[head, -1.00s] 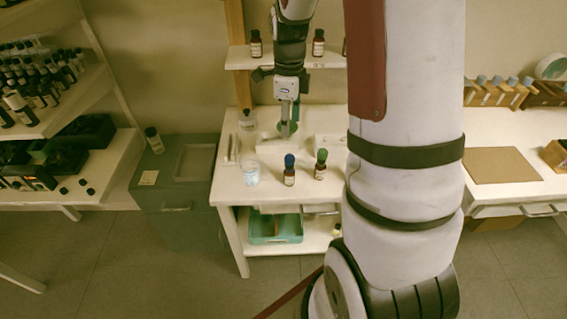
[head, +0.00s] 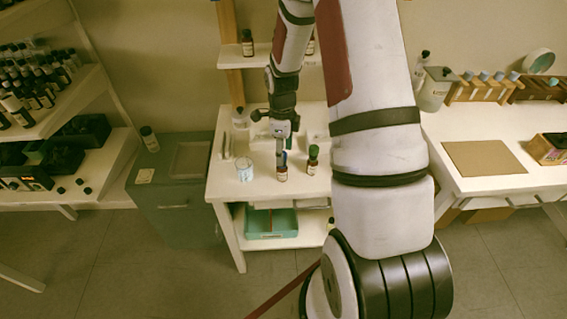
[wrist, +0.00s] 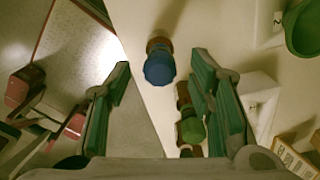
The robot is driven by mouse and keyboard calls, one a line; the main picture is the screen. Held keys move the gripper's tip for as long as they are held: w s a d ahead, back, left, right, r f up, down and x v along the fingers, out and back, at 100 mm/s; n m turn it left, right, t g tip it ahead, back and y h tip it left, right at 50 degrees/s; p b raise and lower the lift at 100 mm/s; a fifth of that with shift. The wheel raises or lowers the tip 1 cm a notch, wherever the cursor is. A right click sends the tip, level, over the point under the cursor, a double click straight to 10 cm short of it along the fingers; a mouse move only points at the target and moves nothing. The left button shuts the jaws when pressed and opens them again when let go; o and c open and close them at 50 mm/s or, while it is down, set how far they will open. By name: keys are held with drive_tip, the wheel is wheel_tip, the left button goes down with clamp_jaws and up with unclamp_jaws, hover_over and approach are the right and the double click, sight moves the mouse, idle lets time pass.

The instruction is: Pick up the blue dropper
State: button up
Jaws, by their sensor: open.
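The blue dropper (head: 282,174) is a small brown bottle with a pale label and a blue top, standing on the white table. My gripper (head: 281,151) is just above it in the head view and hides part of its blue top. In the wrist view, the dropper's blue top (wrist: 158,70) shows between the tips of my two open fingers (wrist: 160,78), apart from both. Nothing is held. A similar bottle with a green top (head: 313,161) stands close to its right; its green top also shows in the wrist view (wrist: 191,130), near the right finger.
A clear cup (head: 244,169) stands left of the dropper on the white table (head: 226,188). A shelf (head: 232,57) with brown bottles is behind. A green bowl (wrist: 304,27) and a white block are at the right in the wrist view. A teal bin (head: 271,224) is below.

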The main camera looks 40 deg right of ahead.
drive_tip(key=shift+f, duration=0.75)
drive_tip(key=c, duration=0.7)
drive_tip(key=shift+w+r, duration=0.1)
drive_tip(key=shift+r, duration=0.05)
drive_tip(key=shift+r+b, duration=0.6)
drive_tip(key=shift+r, duration=4.3)
